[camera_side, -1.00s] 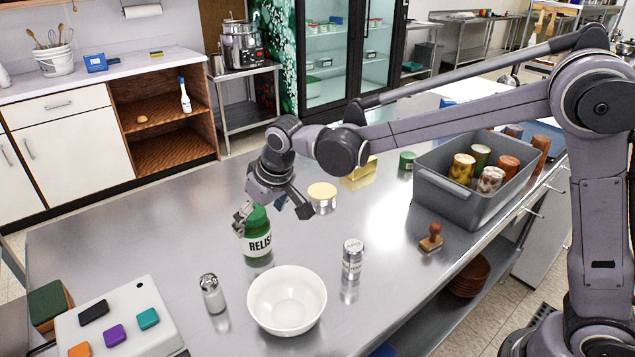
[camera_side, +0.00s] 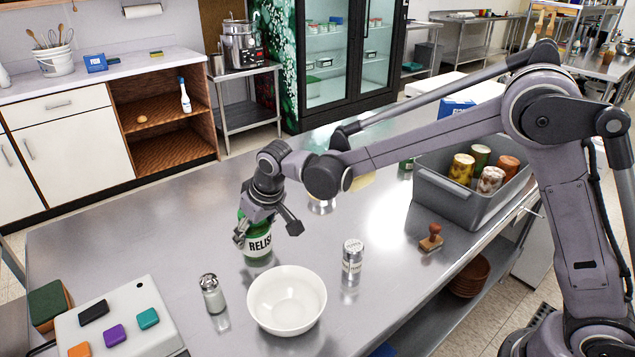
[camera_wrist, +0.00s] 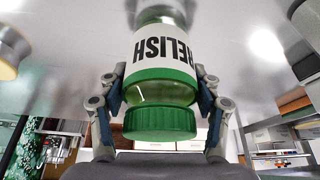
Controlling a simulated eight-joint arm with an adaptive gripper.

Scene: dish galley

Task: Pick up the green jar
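The green jar (camera_side: 257,240), labelled RELISH, stands upright on the steel table. My gripper (camera_side: 267,234) is lowered over its top, fingers spread, one on either side; it hides the lid in the side view. In the wrist view the jar (camera_wrist: 162,80) appears upside down, with its green lid (camera_wrist: 160,123) towards me. My fingers (camera_wrist: 160,95) flank it near the lid and shoulder, and do not look closed on it.
A white bowl (camera_side: 287,301) stands close in front of the jar, with a salt shaker (camera_side: 212,294) to the left and a metal shaker (camera_side: 352,257) to the right. A stamp (camera_side: 431,238) and a grey bin (camera_side: 445,196) of cans are farther right.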

